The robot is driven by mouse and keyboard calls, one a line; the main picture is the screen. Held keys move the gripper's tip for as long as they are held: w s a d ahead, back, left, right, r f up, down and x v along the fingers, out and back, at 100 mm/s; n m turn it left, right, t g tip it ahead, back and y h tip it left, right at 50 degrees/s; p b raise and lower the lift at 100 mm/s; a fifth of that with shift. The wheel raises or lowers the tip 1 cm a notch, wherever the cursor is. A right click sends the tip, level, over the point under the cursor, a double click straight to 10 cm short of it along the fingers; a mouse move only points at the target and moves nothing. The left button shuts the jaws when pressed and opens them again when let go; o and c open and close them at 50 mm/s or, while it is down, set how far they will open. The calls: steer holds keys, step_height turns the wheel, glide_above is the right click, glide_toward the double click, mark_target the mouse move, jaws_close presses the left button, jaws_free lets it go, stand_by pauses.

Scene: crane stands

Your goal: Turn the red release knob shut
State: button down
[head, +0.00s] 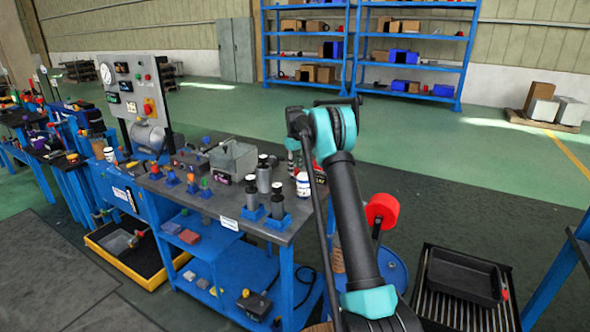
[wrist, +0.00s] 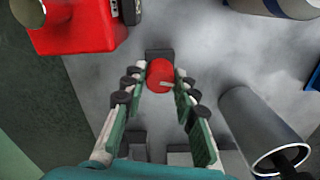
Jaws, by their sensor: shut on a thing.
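The red release knob (wrist: 160,70) is round, with a small pale mark on its lower right side. It sits in front of a dark block (wrist: 160,54) in the wrist view. My gripper (wrist: 160,80) has one finger on each side of the knob, with the tips closed in on it. Its pads partly hide the knob's sides. In the head view my arm hides the gripper and the knob, so I cannot make out the knob there.
A red body (wrist: 75,28) lies beyond the left finger, and a grey cylinder (wrist: 258,130) is close on the right. The grey bench top (head: 287,229) carries dark cylinders (head: 278,200) in blue holders and a grey box (head: 233,160). A red wheel (head: 381,210) stands right of my arm.

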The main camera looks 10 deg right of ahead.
steer(key=shift+n, duration=1.3)
steer(key=c, duration=1.2)
jaws_free()
step_height(320, 180, up, 12)
